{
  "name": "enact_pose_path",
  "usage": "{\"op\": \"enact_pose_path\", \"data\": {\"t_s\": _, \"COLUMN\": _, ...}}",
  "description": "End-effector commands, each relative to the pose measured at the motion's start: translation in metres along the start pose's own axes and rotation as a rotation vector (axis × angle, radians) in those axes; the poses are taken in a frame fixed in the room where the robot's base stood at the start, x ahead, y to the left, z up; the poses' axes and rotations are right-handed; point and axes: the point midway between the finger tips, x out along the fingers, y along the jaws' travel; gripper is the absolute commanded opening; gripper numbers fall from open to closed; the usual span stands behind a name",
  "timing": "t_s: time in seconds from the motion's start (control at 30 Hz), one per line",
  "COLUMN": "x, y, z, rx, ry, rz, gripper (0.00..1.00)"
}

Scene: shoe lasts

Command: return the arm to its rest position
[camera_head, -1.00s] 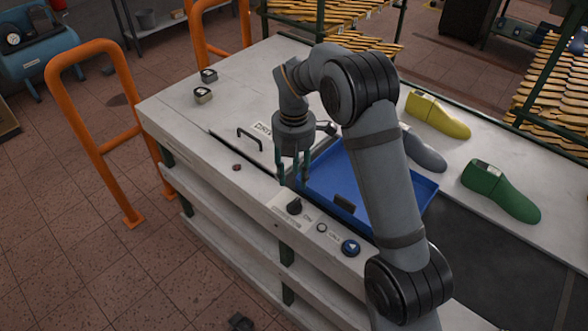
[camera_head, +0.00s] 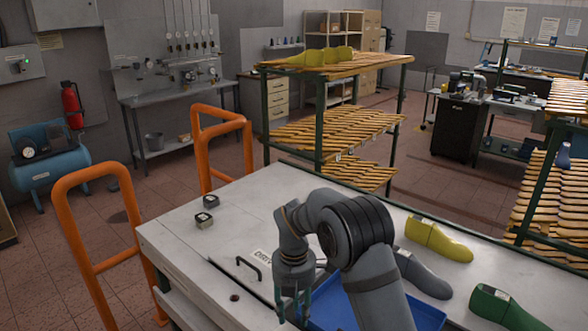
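My arm bends over the workbench (camera_head: 190,245) in the head view. My gripper (camera_head: 293,308) points down at the near side of a blue tray (camera_head: 425,316), close to the bottom edge of the picture. Its dark green fingers look apart, with nothing visible between them, though the tips are partly cut off. The tray is largely hidden behind my arm. A yellow shoe last (camera_head: 438,241), a grey last (camera_head: 422,274) and a green last (camera_head: 503,308) lie on the bench to the right of my arm.
A black handle (camera_head: 250,266) and two small blocks (camera_head: 205,220) (camera_head: 211,201) are on the bench's left part. Orange guard rails (camera_head: 85,235) stand at its left. Behind it is a rack (camera_head: 335,75) with slatted shelves. The air above the bench's left end is clear.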

Motion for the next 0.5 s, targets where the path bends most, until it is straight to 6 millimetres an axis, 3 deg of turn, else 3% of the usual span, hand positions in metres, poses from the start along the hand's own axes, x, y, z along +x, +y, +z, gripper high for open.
{"op": "enact_pose_path", "data": {"t_s": 0.2, "x": 0.045, "y": -0.002, "z": -0.001, "rx": 0.002, "ry": 0.003, "rz": -0.005, "gripper": 0.38}}
{"op": "enact_pose_path", "data": {"t_s": 0.5, "x": 0.086, "y": -0.001, "z": 0.000, "rx": 0.002, "ry": 0.001, "rz": -0.001, "gripper": 0.38}}
